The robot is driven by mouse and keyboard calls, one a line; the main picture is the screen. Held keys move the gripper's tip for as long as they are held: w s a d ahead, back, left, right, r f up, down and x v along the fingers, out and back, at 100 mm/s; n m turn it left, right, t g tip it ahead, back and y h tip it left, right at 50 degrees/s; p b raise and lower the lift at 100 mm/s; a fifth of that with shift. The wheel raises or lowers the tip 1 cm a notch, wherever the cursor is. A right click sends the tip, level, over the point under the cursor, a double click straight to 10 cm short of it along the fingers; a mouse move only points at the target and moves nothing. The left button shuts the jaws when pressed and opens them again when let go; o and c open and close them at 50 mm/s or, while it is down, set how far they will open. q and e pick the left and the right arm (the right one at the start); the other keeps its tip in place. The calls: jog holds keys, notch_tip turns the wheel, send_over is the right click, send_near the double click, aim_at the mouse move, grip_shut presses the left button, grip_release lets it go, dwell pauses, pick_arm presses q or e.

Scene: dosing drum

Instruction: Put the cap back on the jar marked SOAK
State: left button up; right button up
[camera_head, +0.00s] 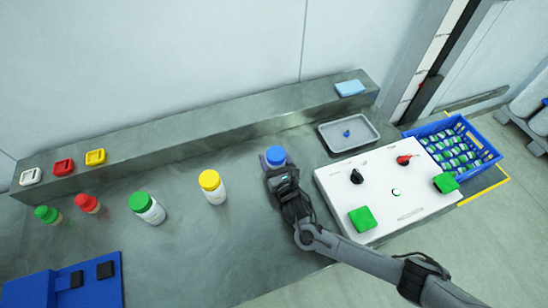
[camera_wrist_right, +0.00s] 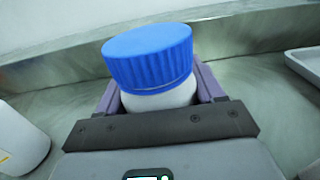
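A white jar with a ribbed blue cap (camera_head: 276,155) stands on the grey bench, and its cap (camera_wrist_right: 150,58) fills the middle of the right wrist view. The cap sits on top of the white jar body (camera_wrist_right: 160,98). My right gripper (camera_head: 274,164) has one finger on each side of the body below the cap, with no clear gap. A yellow-capped jar (camera_head: 212,187) and a green-capped jar (camera_head: 147,207) stand to the left. I cannot read SOAK on any jar. My left gripper is not in view.
A grey tray (camera_head: 323,132) holding a small blue item and a white panel (camera_head: 340,185) with knobs and green pads lie right. A blue crate (camera_head: 495,155) is beyond. Small green and red containers and a blue board (camera_head: 95,285) are left. A raised ledge runs behind.

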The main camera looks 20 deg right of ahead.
jog(key=o, duration=0.4)
jog(key=shift+r, duration=0.15)
pick_arm(q)
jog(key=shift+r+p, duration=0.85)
jog(key=shift+p, duration=0.05)
pick_arm(e)
jog(key=s, duration=1.2)
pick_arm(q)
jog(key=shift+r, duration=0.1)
pick_arm(e)
jog(key=shift+r, duration=0.1)
